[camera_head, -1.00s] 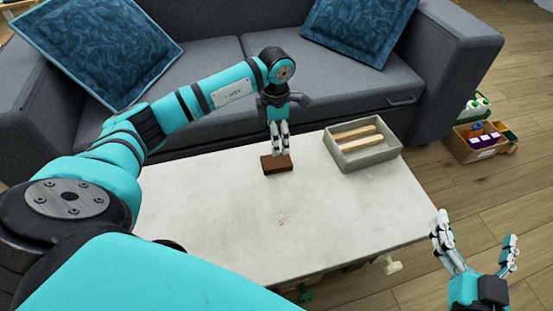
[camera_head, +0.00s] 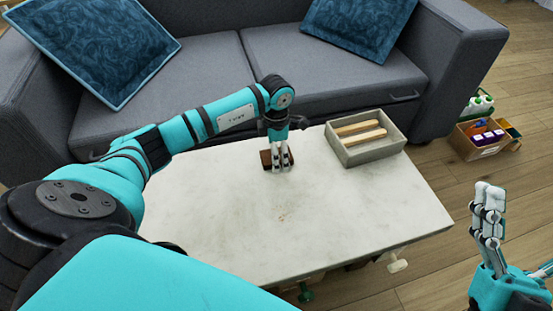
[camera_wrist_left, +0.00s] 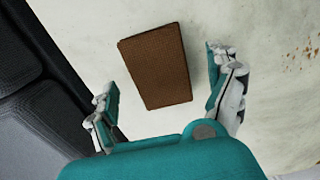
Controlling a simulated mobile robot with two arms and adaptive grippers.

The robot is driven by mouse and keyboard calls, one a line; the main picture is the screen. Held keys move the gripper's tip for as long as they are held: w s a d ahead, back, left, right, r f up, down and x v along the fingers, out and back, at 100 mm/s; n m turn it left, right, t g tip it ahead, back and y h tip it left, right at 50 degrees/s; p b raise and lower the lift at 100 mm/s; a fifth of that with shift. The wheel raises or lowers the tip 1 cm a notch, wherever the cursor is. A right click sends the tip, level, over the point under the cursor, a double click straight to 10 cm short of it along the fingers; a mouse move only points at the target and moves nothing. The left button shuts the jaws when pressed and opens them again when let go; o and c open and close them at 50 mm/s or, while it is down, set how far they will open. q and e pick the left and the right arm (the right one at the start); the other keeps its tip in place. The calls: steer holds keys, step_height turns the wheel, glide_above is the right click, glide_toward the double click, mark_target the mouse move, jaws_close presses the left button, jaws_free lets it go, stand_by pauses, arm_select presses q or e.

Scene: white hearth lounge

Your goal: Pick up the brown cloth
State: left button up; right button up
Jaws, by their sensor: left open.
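The brown cloth (camera_head: 265,158) is a small folded rectangle lying on the pale marble-topped table (camera_head: 215,215), near its sofa-side edge. My left gripper (camera_head: 281,168) is over it, fingers pointing down, partly hiding it in the head view. In the left wrist view the whole cloth (camera_wrist_left: 157,68) shows between the spread fingers of my left gripper (camera_wrist_left: 160,72). There is a gap on each side, so it is open and not gripping. My right gripper (camera_head: 489,195) is beyond the table's right end, away from the cloth. Its fingers overlap in view.
A grey tray (camera_head: 372,155) with two light wooden bars stands on the table to the right of the cloth. The grey sofa (camera_head: 225,80) runs close behind the table. A cardboard box (camera_head: 480,140) with items is on the floor at right. The table's front half is clear.

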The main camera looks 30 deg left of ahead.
arm_select(q)
steer(key=shift+f, duration=0.35)
arm_select(e)
steer(key=shift+s+r+t, duration=0.35)
steer(key=shift+s+t, duration=0.05)
steer(key=shift+s, duration=0.1)
arm_select(q)
steer(key=shift+c, duration=0.4)
steer(key=c, duration=1.2)
steer(key=shift+r, duration=0.1)
